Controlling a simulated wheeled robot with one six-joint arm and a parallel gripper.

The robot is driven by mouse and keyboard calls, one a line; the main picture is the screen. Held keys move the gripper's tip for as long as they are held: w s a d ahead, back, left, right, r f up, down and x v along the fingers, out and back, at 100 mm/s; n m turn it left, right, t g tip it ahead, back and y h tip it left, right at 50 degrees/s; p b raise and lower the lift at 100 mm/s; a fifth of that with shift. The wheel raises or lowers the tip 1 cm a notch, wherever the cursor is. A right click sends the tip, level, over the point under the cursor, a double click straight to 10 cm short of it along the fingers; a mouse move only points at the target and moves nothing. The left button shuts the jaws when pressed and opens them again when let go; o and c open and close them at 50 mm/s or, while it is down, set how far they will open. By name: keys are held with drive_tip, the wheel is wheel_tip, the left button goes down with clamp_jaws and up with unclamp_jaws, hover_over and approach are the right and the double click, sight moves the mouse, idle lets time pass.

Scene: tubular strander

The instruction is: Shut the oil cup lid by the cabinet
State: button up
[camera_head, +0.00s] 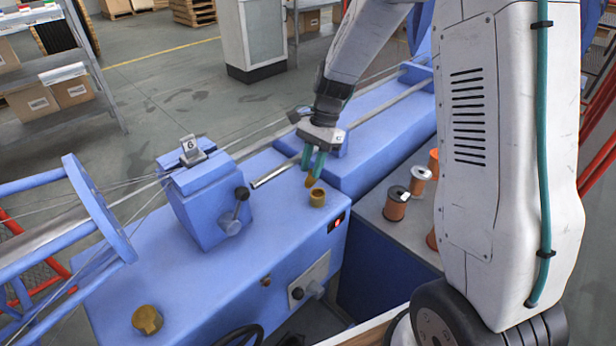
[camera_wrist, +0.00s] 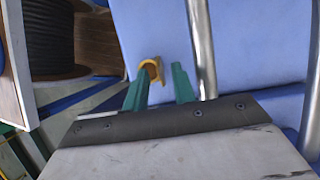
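A brass oil cup (camera_head: 317,198) stands on the blue machine bed near its right edge. Its lid (camera_head: 311,181) appears raised at the cup's far side, just under my fingertips. My gripper (camera_head: 313,171) points down above the cup, with green fingers apart. In the wrist view, the fingers of my gripper (camera_wrist: 162,70) are spread. The yellow cup and lid (camera_wrist: 152,68) show by the left finger, partly hidden by it; I cannot tell whether they touch. A second brass oil cup (camera_head: 147,320) with its lid down sits at the front left of the bed.
A blue block (camera_head: 207,195) with a lever stands left of my gripper. A steel rod (camera_head: 285,172) runs close by it. Spools (camera_head: 397,203) stand on the grey top at right. A grey cabinet (camera_head: 262,35) stands behind on the floor.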

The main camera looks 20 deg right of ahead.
sight(310, 173)
drive_tip(key=shift+x, duration=1.8)
drive_tip(key=shift+s, duration=0.1)
clamp_jaws()
drive_tip(key=shift+s+d+t+y, duration=0.2)
drive_tip(key=shift+s+t+y, duration=0.25)
drive_tip(key=shift+t, duration=0.75)
drive_tip(key=shift+s+d+f+n+t+y, duration=0.1)
drive_tip(key=shift+s+n+t+y, duration=0.2)
drive_tip(key=shift+t, duration=0.4)
drive_tip(key=shift+s+d+f+n+t+y, duration=0.1)
drive_tip(key=shift+s+n+t+y, duration=0.2)
drive_tip(key=shift+t, duration=0.4)
